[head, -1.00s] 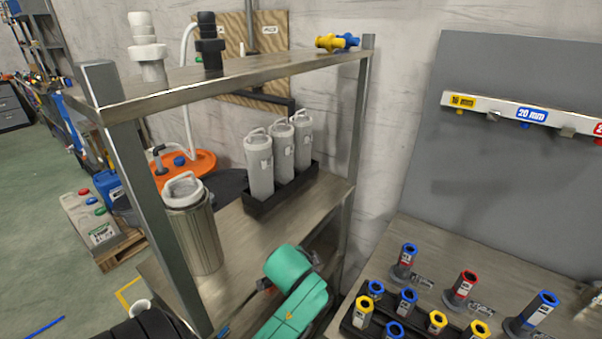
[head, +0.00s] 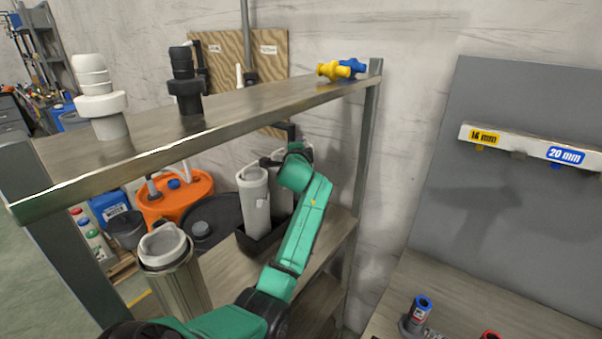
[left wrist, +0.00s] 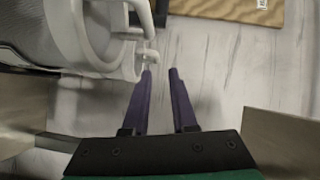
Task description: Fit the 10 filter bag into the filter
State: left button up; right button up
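The filter bags stand upright as grey-white cylinders with handled collars in a black tray (head: 257,246) on the lower shelf. The front bag (head: 255,205) shows clearly; another (head: 279,190) is partly behind my left arm. Their numbers are not readable. My left gripper (head: 270,161) is up by the bag tops, beyond the front one. In the left wrist view its two purple fingers (left wrist: 161,74) are apart with nothing between them, and a bag's collar and handle (left wrist: 143,30) lie close to the left finger. The steel filter (head: 182,290) stands left, a white handled collar (head: 163,246) in its mouth. My right gripper is not in view.
The upper shelf (head: 240,105) spans above, carrying a white fitting (head: 100,105), a black fitting (head: 185,85) and a yellow-blue coupling (head: 335,70). A shelf post (head: 365,150) stands right of my arm. An orange drum (head: 175,195) is behind.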

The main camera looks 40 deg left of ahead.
pick_arm(q)
jog(key=p+x, duration=0.1)
jog(key=x, duration=0.4)
jog(key=shift+a+f, duration=0.15)
jog(key=shift+a, duration=0.05)
jog(key=shift+w+a+f, duration=0.25)
jog(key=shift+w, duration=0.15)
jog(key=shift+s+d+r, duration=0.1)
grip_shut()
dwell(0.7)
